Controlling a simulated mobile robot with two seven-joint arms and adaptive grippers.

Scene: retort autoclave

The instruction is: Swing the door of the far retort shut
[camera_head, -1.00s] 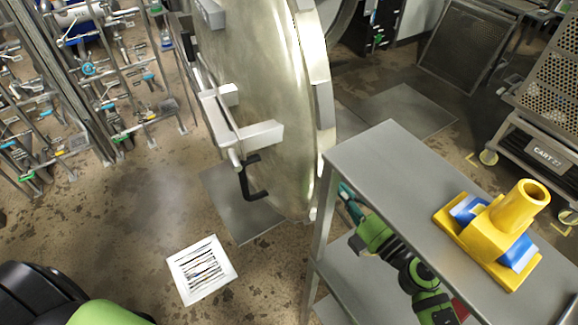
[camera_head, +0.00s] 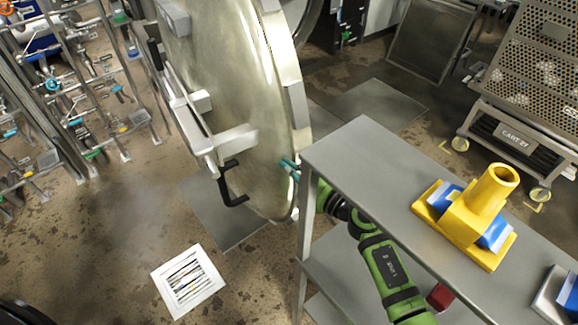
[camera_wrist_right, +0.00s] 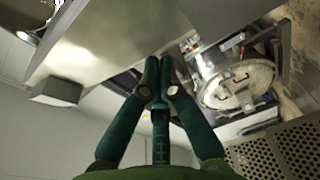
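A large round metal retort door (camera_head: 235,100) stands open in the head view, edge partly toward me. It carries a bracket with a bar and a black handle (camera_head: 232,190). Part of the vessel's round rim (camera_head: 309,22) shows behind it. My right gripper (camera_head: 289,167) has its teal fingertips beside the door's lower right edge; I cannot tell whether they touch it. Its forearm passes beneath the grey cart top. In the right wrist view the two fingers (camera_wrist_right: 159,72) are together, with nothing seen between them. My left gripper is out of view.
A grey shelf cart (camera_head: 365,165) stands close to my right arm, bearing a yellow fixture (camera_head: 478,215). A perforated cart (camera_head: 515,140) stands at the right. Pipework (camera_head: 75,90) fills the left. A floor drain (camera_head: 188,280) lies on open floor in front.

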